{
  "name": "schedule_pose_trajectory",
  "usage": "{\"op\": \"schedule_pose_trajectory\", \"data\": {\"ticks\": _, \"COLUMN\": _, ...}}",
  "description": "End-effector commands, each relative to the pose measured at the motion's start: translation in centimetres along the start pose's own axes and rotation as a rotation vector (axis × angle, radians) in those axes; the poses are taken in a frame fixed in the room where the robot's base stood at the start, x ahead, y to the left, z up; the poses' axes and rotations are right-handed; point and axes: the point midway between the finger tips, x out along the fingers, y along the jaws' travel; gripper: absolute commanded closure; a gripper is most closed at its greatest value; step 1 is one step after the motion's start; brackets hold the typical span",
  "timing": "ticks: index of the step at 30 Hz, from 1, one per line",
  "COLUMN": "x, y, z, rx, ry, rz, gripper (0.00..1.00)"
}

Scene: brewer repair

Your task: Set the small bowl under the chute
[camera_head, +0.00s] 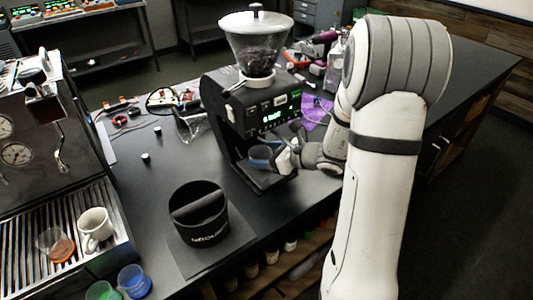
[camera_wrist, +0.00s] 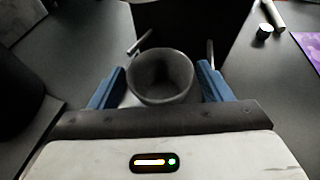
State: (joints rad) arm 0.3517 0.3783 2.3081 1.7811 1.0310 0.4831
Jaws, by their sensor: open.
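The small bowl (camera_wrist: 162,75) is grey and round, upright and empty inside, between my two blue fingertips in the wrist view. My gripper (camera_wrist: 161,85) is open, with a narrow gap showing on either side of the bowl. In the head view my gripper (camera_head: 275,156) reaches into the front of the black grinder (camera_head: 233,122), above its base. The bowl is hard to tell from the blue fingers there. The grinder's chute is hidden in shadow and behind my gripper. Two thin metal prongs (camera_wrist: 140,42) show just beyond the bowl in the wrist view.
A clear hopper (camera_head: 256,45) tops the grinder. A black knock bin (camera_head: 198,213) stands in front on a dark mat. An espresso machine (camera_head: 50,150) with a white mug (camera_head: 95,229) is at left. Green and blue cups (camera_head: 134,281) stand at the front. Tools and bottles lie behind.

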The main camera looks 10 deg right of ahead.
Motion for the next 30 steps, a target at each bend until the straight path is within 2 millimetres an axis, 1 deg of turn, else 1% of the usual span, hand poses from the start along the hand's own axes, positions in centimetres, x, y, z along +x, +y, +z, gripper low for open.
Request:
{"op": "schedule_pose_trajectory", "data": {"ticks": 5, "x": -3.2, "y": -0.1, "z": 0.1, "rx": -0.001, "ry": -0.002, "rz": -0.006, "gripper": 0.28}}
{"op": "schedule_pose_trajectory", "data": {"ticks": 9, "x": -6.4, "y": -0.1, "z": 0.0, "rx": -0.001, "ry": -0.001, "rz": -0.006, "gripper": 0.28}}
{"op": "schedule_pose_trajectory", "data": {"ticks": 12, "x": -8.5, "y": -0.1, "z": 0.0, "rx": -0.001, "ry": -0.001, "rz": -0.005, "gripper": 0.28}}
{"op": "schedule_pose_trajectory", "data": {"ticks": 15, "x": -10.1, "y": -0.1, "z": 0.1, "rx": -0.001, "ry": -0.001, "rz": -0.004, "gripper": 0.28}}
{"op": "schedule_pose_trajectory", "data": {"ticks": 18, "x": -11.2, "y": 0.0, "z": 0.0, "rx": 0.0, "ry": -0.001, "rz": -0.002, "gripper": 0.28}}
{"op": "schedule_pose_trajectory", "data": {"ticks": 21, "x": -11.8, "y": 0.0, "z": 0.0, "rx": -0.001, "ry": 0.0, "rz": 0.0, "gripper": 0.28}}
{"op": "schedule_pose_trajectory", "data": {"ticks": 30, "x": -12.0, "y": 0.1, "z": 0.1, "rx": -0.001, "ry": 0.0, "rz": 0.002, "gripper": 0.28}}
